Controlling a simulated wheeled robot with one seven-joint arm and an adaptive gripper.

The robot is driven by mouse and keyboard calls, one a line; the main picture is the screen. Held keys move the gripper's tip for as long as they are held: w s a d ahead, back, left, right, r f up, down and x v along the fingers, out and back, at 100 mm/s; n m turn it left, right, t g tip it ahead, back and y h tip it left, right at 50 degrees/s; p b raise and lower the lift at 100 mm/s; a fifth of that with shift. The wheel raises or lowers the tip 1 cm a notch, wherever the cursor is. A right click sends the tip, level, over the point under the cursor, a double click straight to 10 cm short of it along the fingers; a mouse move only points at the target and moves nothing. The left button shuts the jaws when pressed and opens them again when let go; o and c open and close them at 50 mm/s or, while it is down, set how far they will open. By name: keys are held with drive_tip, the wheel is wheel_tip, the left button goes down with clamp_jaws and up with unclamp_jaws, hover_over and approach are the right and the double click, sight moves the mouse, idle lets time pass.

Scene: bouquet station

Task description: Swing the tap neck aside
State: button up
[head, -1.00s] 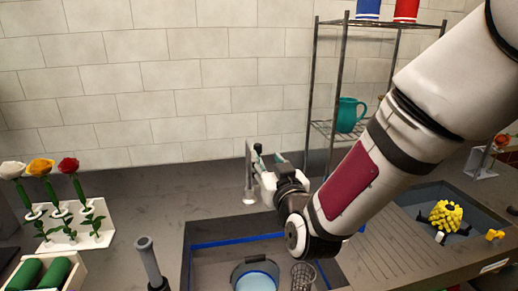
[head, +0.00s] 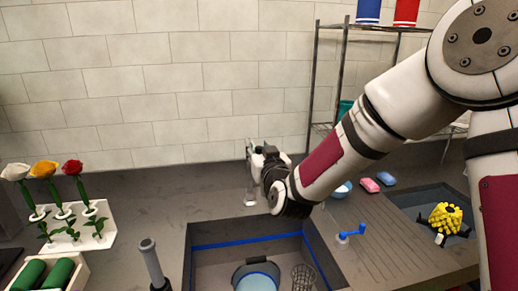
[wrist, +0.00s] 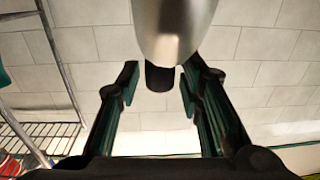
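The tap's metal neck (wrist: 172,28) fills the top middle of the wrist view, with a dark tip (wrist: 160,77) at its lower end. In the head view, a slim grey upright part of the tap (head: 249,185) shows just left of my gripper (head: 260,150), behind the sink. In the wrist view my gripper (wrist: 157,82) is open, one finger on each side of the dark tip, with gaps visible. I see no firm contact with the neck. My gripper and wrist hide much of the tap in the head view.
The sink (head: 212,262) holds a blue-filled bucket (head: 256,277) and a wire basket (head: 303,277). A flower holder (head: 100,222) is at left; a rack (head: 342,80) rises behind my arm. Sponges (head: 370,185) lie at right.

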clamp_jaws()
drive_tip(key=shift+d, duration=0.1)
drive_tip(key=w+d+n+g+y+b, duration=0.2)
drive_tip(key=w+d+y+b, duration=0.2)
drive_tip(key=w+d, duration=0.3)
drive_tip(key=shift+w+d+n, duration=0.25)
drive_tip(key=shift+d+n, duration=0.15)
drive_tip(key=shift+d, duration=1.05)
drive_tip(key=shift+o, duration=1.9)
unclamp_jaws()
drive_tip(key=shift+w, duration=0.1)
